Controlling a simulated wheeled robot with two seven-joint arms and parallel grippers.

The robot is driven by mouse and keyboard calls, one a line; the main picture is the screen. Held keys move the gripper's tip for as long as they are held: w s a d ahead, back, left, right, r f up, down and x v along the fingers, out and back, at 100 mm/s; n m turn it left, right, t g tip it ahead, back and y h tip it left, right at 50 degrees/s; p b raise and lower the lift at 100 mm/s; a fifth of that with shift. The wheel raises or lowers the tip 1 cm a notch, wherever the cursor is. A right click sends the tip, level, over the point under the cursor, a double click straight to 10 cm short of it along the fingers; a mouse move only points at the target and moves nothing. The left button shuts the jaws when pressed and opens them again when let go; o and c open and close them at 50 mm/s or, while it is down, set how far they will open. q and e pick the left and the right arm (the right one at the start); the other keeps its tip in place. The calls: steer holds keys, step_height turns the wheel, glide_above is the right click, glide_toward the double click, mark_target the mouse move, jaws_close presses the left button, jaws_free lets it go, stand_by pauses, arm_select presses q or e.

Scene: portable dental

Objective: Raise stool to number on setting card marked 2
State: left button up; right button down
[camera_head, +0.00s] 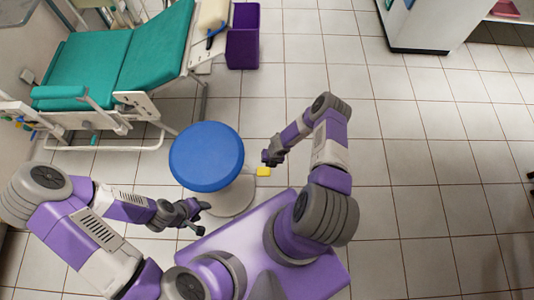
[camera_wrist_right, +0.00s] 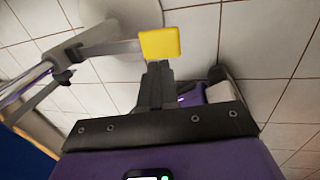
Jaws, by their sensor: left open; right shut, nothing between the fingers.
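The stool has a round blue seat (camera_head: 207,157) and a pale round base (camera_head: 233,201) on the floor, in front of me. A yellow tab (camera_head: 263,172) sticks out on its right side. In the right wrist view the yellow tab (camera_wrist_right: 160,43) sits at the end of a grey bar. My right gripper (camera_head: 270,154) is right of the seat, shut and empty; its fingertips (camera_wrist_right: 158,66) appear just below the tab, and I cannot tell if they touch it. My left gripper (camera_head: 204,218) is open and empty, near the stool's front edge. No number or setting card is legible.
A green dental chair (camera_head: 120,65) with a white frame stands at the upper left. A purple bin (camera_head: 243,48) is beside it. A white cabinet (camera_head: 420,25) is at the upper right. The tiled floor to the right is clear.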

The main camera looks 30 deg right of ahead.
steer(key=shift+v, duration=1.05)
steer(key=s+a+r+m, duration=0.3)
steer(key=a+r+m, duration=0.2)
steer(key=m, duration=0.5)
steer(key=s+a+r+m+y, duration=0.1)
steer(key=s+a+r+m, duration=0.3)
steer(key=r+m, duration=0.4)
steer(key=s+a+r+m+y, duration=0.1)
steer(key=s+a+r+m, duration=0.2)
steer(key=m, duration=1.1)
step_height(320, 180, up, 5)
steer(key=a, duration=0.3)
steer(key=shift+s+g, duration=0.15)
steer(key=shift+g, duration=0.25)
